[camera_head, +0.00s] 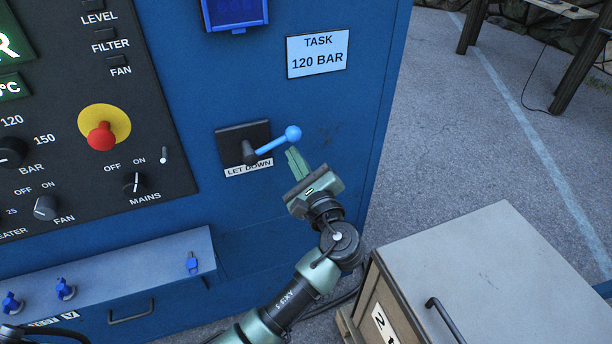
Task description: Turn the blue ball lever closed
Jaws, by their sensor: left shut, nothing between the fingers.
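The blue ball lever (272,144) sits on a black plate (230,136) on the blue cabinet front, above a "LET DOWN" label (248,169). Its blue arm points right and slightly up from a dark pivot, with the round ball at its right end. My left gripper (292,152) is shut and empty, its green fingers pointing up just below the ball. I cannot tell whether the fingertips touch the lever. My right gripper is not in view.
A black control panel with a red knob on a yellow disc (116,118) is at the left. A "TASK 120 BAR" sign (318,53) is above the lever. A ledge with blue valves (65,288) juts out at lower left.

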